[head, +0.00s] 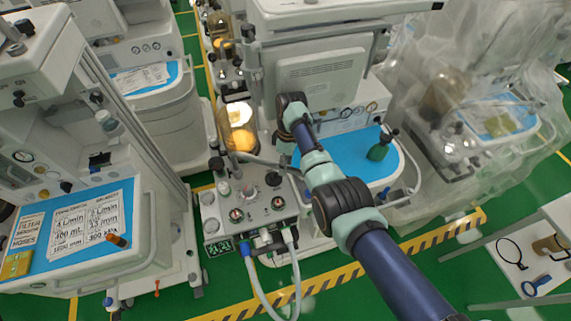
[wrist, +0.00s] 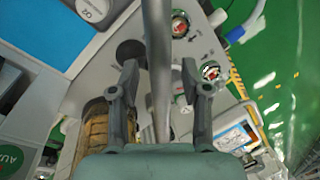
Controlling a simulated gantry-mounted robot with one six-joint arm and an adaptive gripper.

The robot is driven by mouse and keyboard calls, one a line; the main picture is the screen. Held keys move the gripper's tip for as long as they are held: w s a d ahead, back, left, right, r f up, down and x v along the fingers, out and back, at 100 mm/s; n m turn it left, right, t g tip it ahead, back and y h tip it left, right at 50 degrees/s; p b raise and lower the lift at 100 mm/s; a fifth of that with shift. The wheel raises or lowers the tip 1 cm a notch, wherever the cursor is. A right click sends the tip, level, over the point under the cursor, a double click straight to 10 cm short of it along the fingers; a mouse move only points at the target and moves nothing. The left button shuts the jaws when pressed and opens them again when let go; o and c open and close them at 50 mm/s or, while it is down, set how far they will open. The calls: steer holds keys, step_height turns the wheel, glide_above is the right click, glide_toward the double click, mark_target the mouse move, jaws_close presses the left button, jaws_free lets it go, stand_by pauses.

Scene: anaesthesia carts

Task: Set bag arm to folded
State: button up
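The bag arm appears to be the grey metal rod (wrist: 157,30) running down the middle of the wrist view. In the head view a grey bar (head: 262,160) above the control block of the middle cart seems to be the same rod. My gripper (wrist: 159,66) has its two dark fingers spread, one on each side of the rod. A gap shows between the rod and each finger, so it is not clamped. The rod's lower end is hidden behind my gripper's body. In the head view my gripper is mostly hidden behind my arm.
The control block (head: 250,205) with gauges and white hoses (head: 297,265) lies below the bar. A glass canister (head: 238,125) stands just behind it. Other carts stand left and right.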

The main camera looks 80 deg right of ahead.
step_height(320, 180, up, 7)
steer(key=d, duration=0.1)
steer(key=shift+d+r, duration=0.15)
steer(key=shift+d, duration=0.05)
steer(key=shift+s, duration=0.1)
